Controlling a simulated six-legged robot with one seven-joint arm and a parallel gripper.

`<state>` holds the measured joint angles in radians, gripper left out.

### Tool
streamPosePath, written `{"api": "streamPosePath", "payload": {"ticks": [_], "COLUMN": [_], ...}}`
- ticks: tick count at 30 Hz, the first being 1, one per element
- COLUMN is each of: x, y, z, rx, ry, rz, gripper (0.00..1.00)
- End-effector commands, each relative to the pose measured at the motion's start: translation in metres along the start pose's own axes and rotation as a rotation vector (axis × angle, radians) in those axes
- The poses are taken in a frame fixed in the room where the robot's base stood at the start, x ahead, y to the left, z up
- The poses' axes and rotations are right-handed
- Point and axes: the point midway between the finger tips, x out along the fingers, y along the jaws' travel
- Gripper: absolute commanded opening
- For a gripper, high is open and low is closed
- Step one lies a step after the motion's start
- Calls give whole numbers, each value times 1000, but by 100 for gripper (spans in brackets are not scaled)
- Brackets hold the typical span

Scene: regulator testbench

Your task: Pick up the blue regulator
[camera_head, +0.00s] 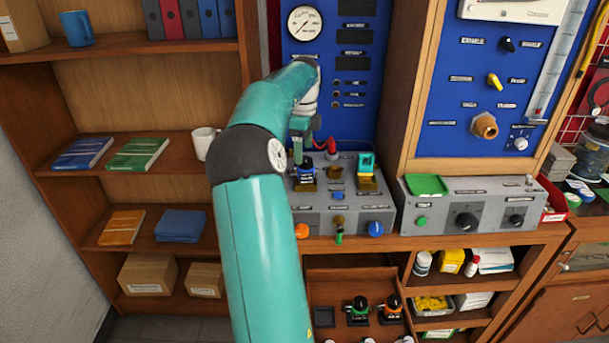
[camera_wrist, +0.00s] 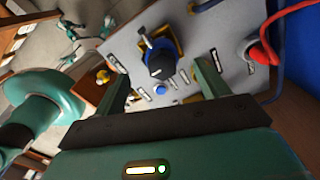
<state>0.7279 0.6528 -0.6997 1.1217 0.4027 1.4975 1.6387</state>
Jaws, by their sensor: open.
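The blue regulator (camera_wrist: 160,62), with a black knob and a blue ring, sits on a brass mount (camera_wrist: 174,44) on the grey test bench. In the head view the blue regulator (camera_head: 304,168) stands at the bench's left end, partly hidden by my gripper (camera_head: 299,150), which is just above it. In the wrist view the fingers of my gripper (camera_wrist: 158,78) are spread apart, and the regulator shows between and beyond them. Nothing is held. I cannot tell whether either finger touches the regulator.
A teal fixture (camera_head: 366,166) stands on the bench to the right. An open drawer (camera_head: 322,272) below holds a green regulator (camera_head: 357,308) and an orange one (camera_head: 391,305). A white mug (camera_head: 203,142) is on the left shelf.

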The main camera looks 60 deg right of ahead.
Motion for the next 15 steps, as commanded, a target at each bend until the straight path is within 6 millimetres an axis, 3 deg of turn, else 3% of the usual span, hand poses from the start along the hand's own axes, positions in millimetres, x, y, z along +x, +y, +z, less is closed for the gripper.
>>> {"api": "streamPosePath", "payload": {"ticks": [8,15], "x": [25,60], "y": [-1,-2], "z": [0,-2], "rx": [-2,-1], "ry": [1,0], "rz": [1,1], "gripper": [74,74]}}
